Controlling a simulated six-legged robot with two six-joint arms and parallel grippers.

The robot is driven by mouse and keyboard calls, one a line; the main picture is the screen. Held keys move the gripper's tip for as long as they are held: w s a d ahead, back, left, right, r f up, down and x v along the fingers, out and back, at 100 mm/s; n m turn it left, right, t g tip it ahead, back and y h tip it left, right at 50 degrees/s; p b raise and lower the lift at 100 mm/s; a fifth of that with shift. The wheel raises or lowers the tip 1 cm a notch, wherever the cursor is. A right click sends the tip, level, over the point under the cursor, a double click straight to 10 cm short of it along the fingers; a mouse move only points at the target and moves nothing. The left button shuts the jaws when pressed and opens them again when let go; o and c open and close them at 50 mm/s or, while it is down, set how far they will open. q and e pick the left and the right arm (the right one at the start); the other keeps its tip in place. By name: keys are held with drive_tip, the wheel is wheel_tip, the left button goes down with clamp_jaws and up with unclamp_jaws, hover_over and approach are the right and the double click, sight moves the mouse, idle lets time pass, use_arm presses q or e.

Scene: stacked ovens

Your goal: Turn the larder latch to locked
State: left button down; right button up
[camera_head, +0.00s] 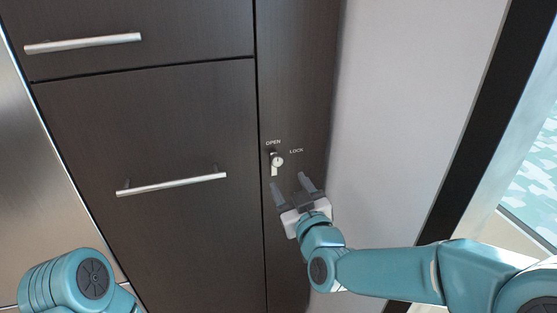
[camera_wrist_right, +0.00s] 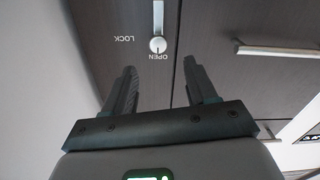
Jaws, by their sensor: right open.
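The larder latch (camera_head: 277,161) is a small silver turn-piece on the dark narrow panel. OPEN is printed above it and LOCK to its upper right. In the right wrist view, the latch (camera_wrist_right: 158,43) appears inverted: its round end is beside OPEN and its straight bar runs away from that word, while LOCK is off to the left. My right gripper (camera_head: 289,181) is open and empty just below the latch in the head view, with its fingers pointing up toward it. In the wrist view the latch lies beyond the gap between the fingertips (camera_wrist_right: 160,67). My left gripper is out of view.
A dark drawer front with a bar handle (camera_head: 172,185) is left of the latch, and another handle (camera_head: 83,43) is above it. A pale wall (camera_head: 400,90) stands to the right, beside a dark window frame (camera_head: 487,110).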

sight(278, 163)
drive_tip(key=p+x, duration=0.2)
drive_tip(key=x, duration=0.7)
drive_tip(key=shift+w+d, duration=0.1)
drive_tip(key=shift+w, duration=0.1)
drive_tip(key=c, duration=1.1)
drive_tip(key=shift+o, duration=0.2)
drive_tip(key=shift+f+m+b, duration=0.2)
drive_tip(key=shift+m+b, duration=0.1)
drive_tip(key=shift+b, duration=0.5)
drive_tip(key=m+b, duration=0.8)
drive_tip(key=b, duration=0.2)
drive_tip(key=shift+f+b, duration=0.1)
drive_tip(key=shift+b, duration=0.25)
drive_tip(key=m+b, duration=0.3)
drive_tip(key=m, duration=0.1)
drive_tip(key=shift+m, duration=0.4)
drive_tip(key=shift+r+m+b, duration=0.2)
drive_tip(key=shift+m+b, duration=1)
drive_tip(key=shift+m, duration=1)
